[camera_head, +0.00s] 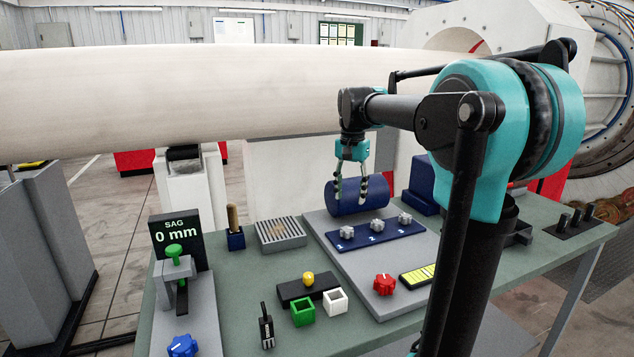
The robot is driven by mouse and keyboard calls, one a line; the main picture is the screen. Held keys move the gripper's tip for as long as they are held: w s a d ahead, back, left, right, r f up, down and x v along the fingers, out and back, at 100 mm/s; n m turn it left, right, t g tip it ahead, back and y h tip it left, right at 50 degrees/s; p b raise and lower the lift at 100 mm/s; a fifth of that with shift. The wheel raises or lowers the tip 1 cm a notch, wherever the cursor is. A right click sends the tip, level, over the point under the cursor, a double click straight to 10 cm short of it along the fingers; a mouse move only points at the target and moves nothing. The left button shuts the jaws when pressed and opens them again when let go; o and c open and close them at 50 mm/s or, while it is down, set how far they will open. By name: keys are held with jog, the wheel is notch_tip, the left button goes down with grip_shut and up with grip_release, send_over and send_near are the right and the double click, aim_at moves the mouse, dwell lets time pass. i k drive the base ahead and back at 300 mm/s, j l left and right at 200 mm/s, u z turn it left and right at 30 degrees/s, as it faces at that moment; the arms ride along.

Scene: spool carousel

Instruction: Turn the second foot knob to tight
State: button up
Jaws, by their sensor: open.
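A blue strip (357,239) marked 1, 2 and 3 lies on a grey plate and carries three small light-grey knobs. The second knob (377,225), by the number 2, is in the middle. The first knob (346,232) is left of it and the third knob (404,218) right of it. Whether any knob is loose or tight cannot be told. My gripper (351,199) points down with its fingers apart, above and behind the strip. It overlaps a dark blue cylinder (378,199) in the picture; whether it touches the cylinder cannot be told. No knob is between the fingers.
A red knob (384,284) and a yellow-striped panel (418,275) are near the plate's front. A sign (180,242) reads SAG 0 mm. A large pale roll (180,98) spans behind the table.

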aim_at(378, 225)
jog(key=k, duration=0.95)
